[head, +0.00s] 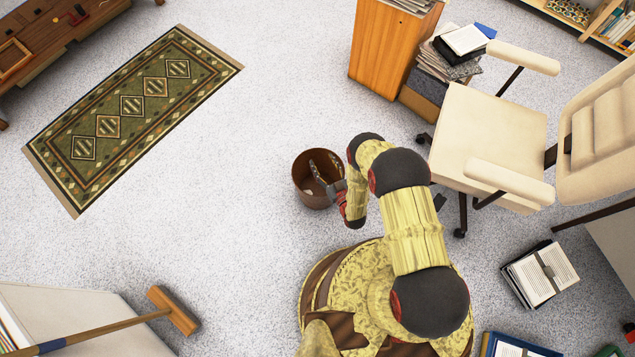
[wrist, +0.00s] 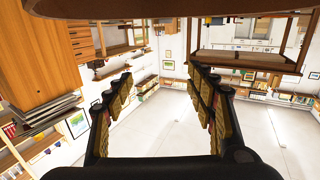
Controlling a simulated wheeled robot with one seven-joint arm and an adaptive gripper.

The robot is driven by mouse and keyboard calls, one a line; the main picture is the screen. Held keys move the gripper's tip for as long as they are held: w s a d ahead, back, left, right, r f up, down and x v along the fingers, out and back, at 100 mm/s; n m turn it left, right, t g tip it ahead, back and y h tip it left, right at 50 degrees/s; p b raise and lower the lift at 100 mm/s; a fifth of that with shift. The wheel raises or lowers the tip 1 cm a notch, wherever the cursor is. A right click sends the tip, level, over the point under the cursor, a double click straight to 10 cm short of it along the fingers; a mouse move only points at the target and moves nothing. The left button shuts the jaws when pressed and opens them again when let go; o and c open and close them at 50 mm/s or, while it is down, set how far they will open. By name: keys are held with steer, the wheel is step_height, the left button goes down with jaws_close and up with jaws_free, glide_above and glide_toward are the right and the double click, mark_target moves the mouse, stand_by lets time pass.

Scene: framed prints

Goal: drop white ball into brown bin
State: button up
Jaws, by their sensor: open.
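The brown bin (head: 299,185) stands upright on the pale carpet, just left of my arm in the head view. My gripper (head: 322,174) is at the bin's mouth and overlaps its opening and right rim. I cannot tell how far the fingers reach inside. In the wrist view the two fingers of my gripper (wrist: 160,80) are spread wide, with nothing between them. A dark brown curved edge crosses the top of the wrist view; I cannot tell whether it is the bin. I see no white ball in either view. Part of the bin's inside is hidden by my gripper.
A cream office chair (head: 490,130) stands close on the right. Behind it are a wooden cabinet (head: 385,50) and a pile of papers and books (head: 440,60). A broom (head: 172,310) is at lower left, a green patterned rug (head: 130,105) at upper left. Carpet left of the bin is clear.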

steer(key=v, duration=0.7)
stand_by(0.4)
